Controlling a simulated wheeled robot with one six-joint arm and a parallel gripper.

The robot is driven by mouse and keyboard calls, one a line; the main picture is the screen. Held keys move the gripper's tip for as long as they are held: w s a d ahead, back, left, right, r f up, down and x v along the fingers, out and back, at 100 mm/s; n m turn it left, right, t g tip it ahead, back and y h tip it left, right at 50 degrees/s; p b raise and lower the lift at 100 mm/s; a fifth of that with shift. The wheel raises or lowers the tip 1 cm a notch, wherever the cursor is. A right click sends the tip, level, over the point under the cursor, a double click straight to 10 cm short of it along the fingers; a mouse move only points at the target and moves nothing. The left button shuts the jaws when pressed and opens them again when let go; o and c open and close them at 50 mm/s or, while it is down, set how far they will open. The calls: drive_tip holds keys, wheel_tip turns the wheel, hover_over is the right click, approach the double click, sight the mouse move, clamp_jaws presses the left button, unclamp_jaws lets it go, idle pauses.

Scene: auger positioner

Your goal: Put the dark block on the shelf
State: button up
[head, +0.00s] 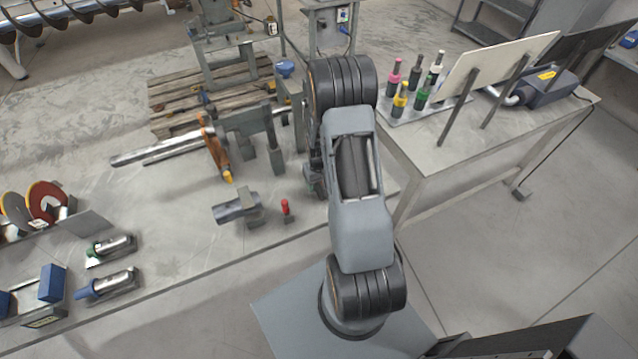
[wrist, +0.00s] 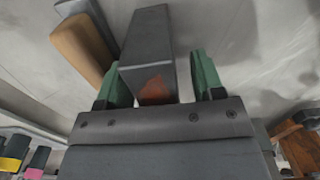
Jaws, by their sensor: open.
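In the wrist view, a long dark grey block (wrist: 147,40) with a rust-orange patch on its near end shows between the two green fingers of my gripper (wrist: 157,64). The gripper is open. The left finger appears close beside the block, and a gap shows at the right finger. I cannot tell whether either finger touches it. In the head view, my arm hides most of the gripper and I cannot clearly pick out this block. A grey shelf unit (head: 482,30) stands at the back right; I cannot tell whether it is the task's shelf.
An orange-brown piece (wrist: 82,45) lies left of the block in the wrist view. The workbench (head: 165,235) holds a red-topped piece (head: 286,208), an orange clamp (head: 216,150) and several tools. A side table (head: 425,165) holds coloured bottles (head: 400,100) and leaning panels.

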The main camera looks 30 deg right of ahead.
clamp_jaws()
idle(0.5)
drive_tip(key=shift+w+r, duration=0.1)
